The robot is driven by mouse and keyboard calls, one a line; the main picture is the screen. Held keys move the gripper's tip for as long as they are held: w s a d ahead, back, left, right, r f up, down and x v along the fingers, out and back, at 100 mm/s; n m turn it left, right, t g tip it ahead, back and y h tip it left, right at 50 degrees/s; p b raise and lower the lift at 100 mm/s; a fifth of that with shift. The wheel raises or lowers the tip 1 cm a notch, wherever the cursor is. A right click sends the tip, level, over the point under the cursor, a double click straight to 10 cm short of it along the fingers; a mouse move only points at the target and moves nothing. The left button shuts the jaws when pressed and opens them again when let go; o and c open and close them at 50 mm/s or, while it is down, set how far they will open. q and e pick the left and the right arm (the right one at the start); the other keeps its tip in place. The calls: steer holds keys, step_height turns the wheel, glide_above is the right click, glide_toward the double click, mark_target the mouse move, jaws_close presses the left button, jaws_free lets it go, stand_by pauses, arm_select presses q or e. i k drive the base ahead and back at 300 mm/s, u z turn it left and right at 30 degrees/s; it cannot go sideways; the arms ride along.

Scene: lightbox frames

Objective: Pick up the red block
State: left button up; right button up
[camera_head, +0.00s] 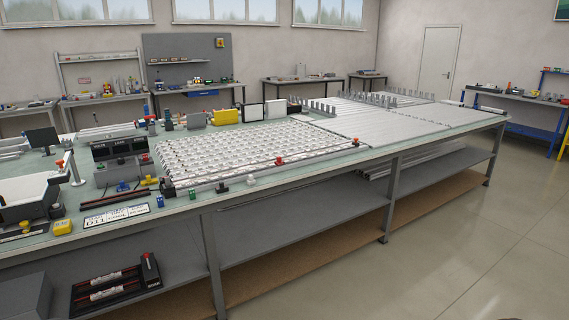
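Several small red items lie on the long workbench, and I cannot tell which one is the red block. One red piece (279,160) sits on the front rail of the white-patterned panel. A third red piece (60,165) is near the left side of the bench, beside a grey stand. All are too small to make out their exact shape. Neither of my grippers is in view.
The workbench (290,183) carries a white-patterned panel (235,150), flat grey panels (400,122), a yellow block (62,227) and a dark-fronted device (119,148). A grey lower shelf (300,213) runs underneath. The floor (470,240) at right is clear.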

mark_target(279, 162)
steer(key=z, duration=0.05)
steer(key=i, duration=0.9)
steer(key=z, duration=0.65)
steer(key=k, duration=0.7)
steer(key=z, duration=0.75)
steer(key=k, duration=0.6)
steer(key=z, duration=0.45)
steer(key=i, duration=1.05)
steer(key=u, duration=0.75)
steer(key=i, duration=1.45)
steer(key=u, duration=1.35)
steer(key=i, duration=1.1)
steer(key=u, duration=0.85)
